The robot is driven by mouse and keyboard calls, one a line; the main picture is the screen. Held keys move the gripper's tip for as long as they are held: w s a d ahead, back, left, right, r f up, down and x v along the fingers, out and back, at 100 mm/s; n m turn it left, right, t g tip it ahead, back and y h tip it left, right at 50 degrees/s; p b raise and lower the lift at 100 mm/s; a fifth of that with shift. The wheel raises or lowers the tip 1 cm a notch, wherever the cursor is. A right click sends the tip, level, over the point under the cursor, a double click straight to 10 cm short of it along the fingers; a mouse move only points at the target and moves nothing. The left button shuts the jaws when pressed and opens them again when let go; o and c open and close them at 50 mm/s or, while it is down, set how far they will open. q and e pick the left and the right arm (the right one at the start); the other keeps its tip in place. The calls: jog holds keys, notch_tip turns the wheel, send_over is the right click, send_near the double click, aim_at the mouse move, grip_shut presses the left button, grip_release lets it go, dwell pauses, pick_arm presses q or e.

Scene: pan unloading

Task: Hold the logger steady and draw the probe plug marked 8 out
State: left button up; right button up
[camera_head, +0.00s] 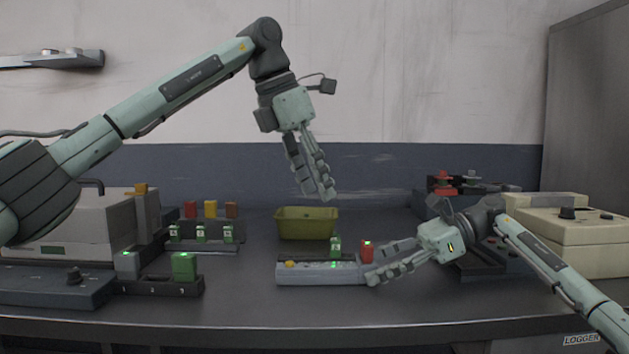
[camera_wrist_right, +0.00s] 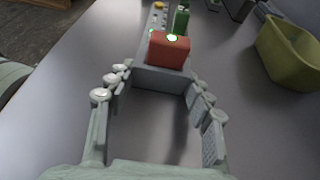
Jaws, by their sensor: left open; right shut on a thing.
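The logger (camera_head: 320,273) is a low grey box on the bench with a yellow button at its left end. A green plug (camera_head: 335,247) and a red plug (camera_head: 366,251) stand upright in its right part. I cannot read which is marked 8. My right gripper (camera_head: 374,266) is shut on the logger's right end. In the right wrist view its fingers (camera_wrist_right: 160,78) lie on either side of the logger's end (camera_wrist_right: 161,82), close to the red plug (camera_wrist_right: 169,50).
An olive bin (camera_head: 306,226) stands just behind the logger. Racks with green plugs (camera_head: 201,233) and red, yellow and brown blocks (camera_head: 210,209) are to the left. A cream device (camera_head: 575,240) stands at the right. The bench in front of the logger is clear.

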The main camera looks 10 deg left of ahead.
aim_at(334, 233)
pick_arm(q)
jog(key=shift+m, duration=0.8)
jog(key=x, duration=1.2)
jog(key=shift+a, duration=0.15)
grip_shut()
